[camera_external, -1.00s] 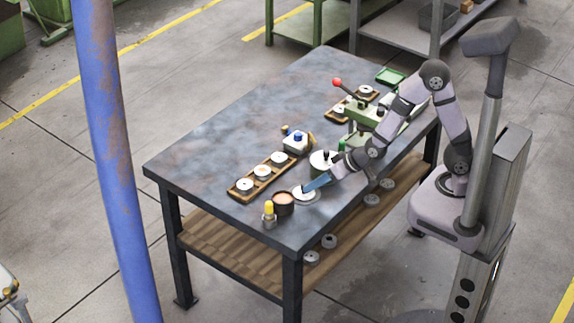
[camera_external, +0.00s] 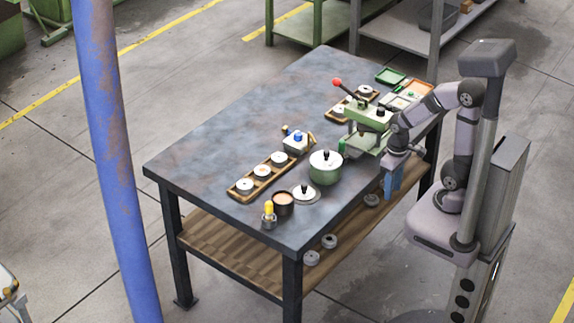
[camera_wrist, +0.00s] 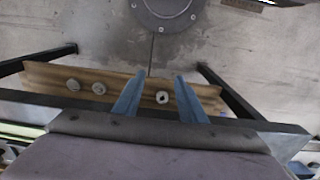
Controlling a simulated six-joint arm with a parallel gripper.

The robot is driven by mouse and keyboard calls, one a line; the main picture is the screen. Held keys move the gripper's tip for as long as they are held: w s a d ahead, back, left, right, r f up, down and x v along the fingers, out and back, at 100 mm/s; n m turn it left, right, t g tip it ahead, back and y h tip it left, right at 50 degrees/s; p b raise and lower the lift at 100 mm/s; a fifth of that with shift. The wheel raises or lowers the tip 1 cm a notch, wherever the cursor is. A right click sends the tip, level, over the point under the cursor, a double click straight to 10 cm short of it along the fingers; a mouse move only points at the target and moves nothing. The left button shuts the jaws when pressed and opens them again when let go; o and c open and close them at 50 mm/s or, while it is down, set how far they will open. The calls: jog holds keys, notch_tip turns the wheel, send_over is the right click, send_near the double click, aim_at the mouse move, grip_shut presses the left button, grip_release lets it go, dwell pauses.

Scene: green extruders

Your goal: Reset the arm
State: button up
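My gripper (camera_external: 391,184) hangs pointing down past the right edge of the table, close to my own base and clear of the tabletop items. In the wrist view its two blue fingers (camera_wrist: 160,98) are spread apart. Nothing is held between them. Through the gap the lower wooden shelf (camera_wrist: 52,74) and the floor show, with a grey round piece on the shelf between the fingers in line of sight.
The dark table (camera_external: 250,120) carries a green pot (camera_external: 325,172), a lid (camera_external: 305,194), a brown bowl (camera_external: 283,203), a wooden tray (camera_external: 237,194) of round pieces and a green press (camera_external: 369,119) with a red knob. The table's far left is clear.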

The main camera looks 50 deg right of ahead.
notch_tip(320, 180, up, 17)
jog(key=p, duration=1.5)
jog(key=shift+f, duration=0.2)
